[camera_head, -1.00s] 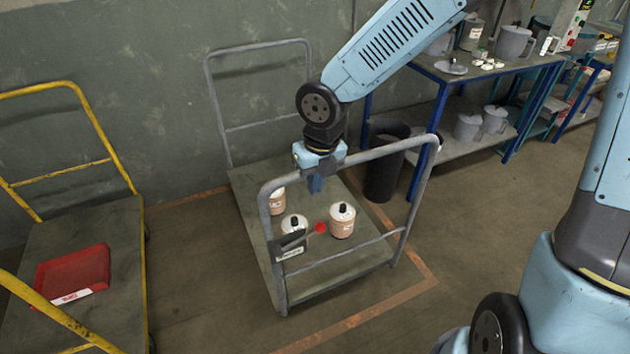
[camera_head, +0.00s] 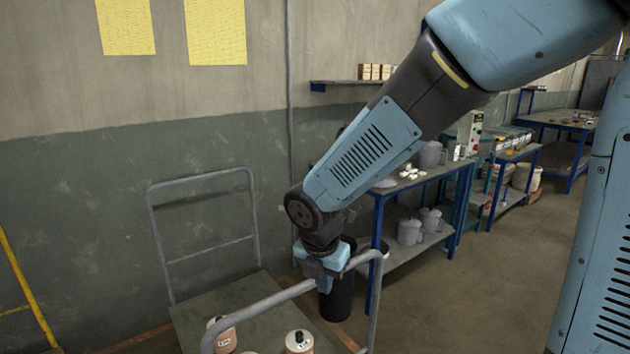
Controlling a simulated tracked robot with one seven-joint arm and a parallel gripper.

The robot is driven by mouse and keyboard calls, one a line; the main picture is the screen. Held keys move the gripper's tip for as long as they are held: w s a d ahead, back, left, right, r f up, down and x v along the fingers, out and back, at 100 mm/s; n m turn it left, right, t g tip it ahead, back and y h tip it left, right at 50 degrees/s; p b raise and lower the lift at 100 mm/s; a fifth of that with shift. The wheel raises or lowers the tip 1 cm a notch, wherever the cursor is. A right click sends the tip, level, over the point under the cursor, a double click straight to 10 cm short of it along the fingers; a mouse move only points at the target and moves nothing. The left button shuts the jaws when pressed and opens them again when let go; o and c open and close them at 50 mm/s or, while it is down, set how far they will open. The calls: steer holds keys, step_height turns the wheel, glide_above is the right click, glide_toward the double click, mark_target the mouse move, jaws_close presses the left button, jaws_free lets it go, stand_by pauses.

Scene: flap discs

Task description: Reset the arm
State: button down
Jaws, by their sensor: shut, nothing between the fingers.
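My arm reaches down from the upper right, and my gripper (camera_head: 325,287) hangs at its end, pointing down. It is shut with nothing in it. In the picture it overlaps the right part of the grey cart's near handle rail (camera_head: 282,296); the gap between them is hard to judge.
A dark bin (camera_head: 338,298) stands behind the gripper. A blue-framed workbench (camera_head: 420,180) with grey jugs is right of it. Open floor (camera_head: 470,300) lies at lower right.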

steer(key=s+d+r+m+t, duration=0.1)
steer(key=s+d+r+m, duration=0.2)
steer(key=m, duration=0.7)
steer(key=s+d+r+m+t, duration=0.1)
steer(key=s+d+r+m, duration=0.3)
steer(key=d+r+m, duration=0.3)
steer(key=s+d+r+m+t, duration=0.1)
steer(key=s+d+r+m, duration=0.2)
steer(key=d+r+m, duration=0.3)
steer(key=d+m, duration=0.5)
steer(key=m, duration=0.2)
steer(key=shift+s+d+y, duration=0.3)
steer(key=shift+s+y, duration=0.1)
